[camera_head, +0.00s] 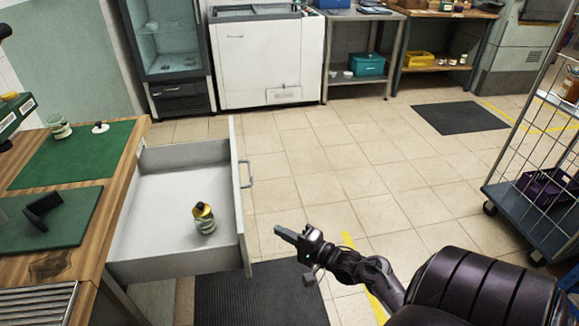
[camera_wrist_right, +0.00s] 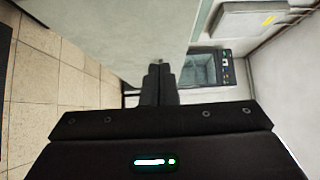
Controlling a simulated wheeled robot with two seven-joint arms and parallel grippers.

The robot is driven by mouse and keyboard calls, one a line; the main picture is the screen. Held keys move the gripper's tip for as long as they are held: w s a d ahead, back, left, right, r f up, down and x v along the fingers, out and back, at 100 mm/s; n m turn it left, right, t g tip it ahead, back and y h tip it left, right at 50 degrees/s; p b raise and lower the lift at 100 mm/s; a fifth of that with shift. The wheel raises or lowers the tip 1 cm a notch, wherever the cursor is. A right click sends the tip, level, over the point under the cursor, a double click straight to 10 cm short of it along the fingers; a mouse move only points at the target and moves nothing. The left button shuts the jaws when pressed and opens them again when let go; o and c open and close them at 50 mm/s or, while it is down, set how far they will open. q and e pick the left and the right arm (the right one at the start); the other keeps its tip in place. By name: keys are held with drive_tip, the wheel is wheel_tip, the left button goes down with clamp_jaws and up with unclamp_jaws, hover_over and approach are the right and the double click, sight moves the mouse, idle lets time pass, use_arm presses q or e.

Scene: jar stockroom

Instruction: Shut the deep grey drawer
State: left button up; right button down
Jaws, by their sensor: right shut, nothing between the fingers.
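The deep grey drawer (camera_head: 180,165) stands pulled out from the wooden workbench (camera_head: 88,235), on its right side. Its front panel (camera_head: 238,195) carries a bar handle (camera_head: 247,174) on the outer face. A small jar with a dark and yellow top (camera_head: 204,218) stands inside. My right gripper (camera_head: 280,232) is shut and empty, to the right of the drawer front's near end, with a gap visible in the head view. Its closed fingers (camera_wrist_right: 158,80) show in the right wrist view, pointing towards a pale surface I cannot identify for sure. My left gripper is not in view.
Green mats (camera_head: 75,155) with small items lie on the bench. A dark floor mat (camera_head: 262,295) lies below the drawer. A wire trolley (camera_head: 530,215) stands at right. A white freezer (camera_head: 270,60) stands at the back. The tiled floor between is clear.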

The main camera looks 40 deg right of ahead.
drive_tip(key=w+a, duration=0.4)
drive_tip(key=w, duration=0.2)
drive_tip(key=shift+w+a, duration=0.15)
drive_tip(key=shift+a, duration=0.15)
